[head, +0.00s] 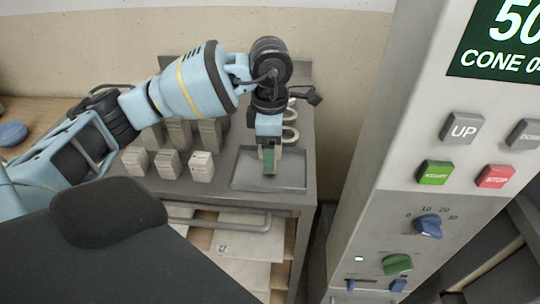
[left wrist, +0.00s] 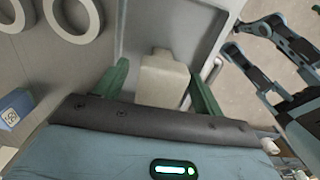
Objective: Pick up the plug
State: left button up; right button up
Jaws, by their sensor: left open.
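The plug (left wrist: 163,80) is a pale, off-white block with a narrower top. It stands in a shallow grey tray (head: 240,184) on the bench, and the tray also shows in the left wrist view (left wrist: 212,22). My left gripper (head: 269,161) points down over the tray. In the left wrist view its green fingers (left wrist: 160,88) are open, one on each side of the plug, with small gaps visible. The plug's lower part is hidden behind the dark gripper edge. In the head view the gripper mostly hides the plug.
White labelled blocks (head: 168,164) stand left of the tray, with taller grey pieces behind. Pale rings (head: 291,115) lie behind it. A control panel (head: 440,190) with buttons and knobs rises at the right. Shelves (head: 238,240) sit below the bench top. A blue disc (head: 12,133) lies far left.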

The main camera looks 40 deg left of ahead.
pick_arm(q)
jog(key=shift+f, duration=0.2)
jog(key=c, duration=1.1)
jog(key=shift+r, duration=0.1)
notch_tip(320, 180, up, 9)
jog(key=shift+r, duration=0.45)
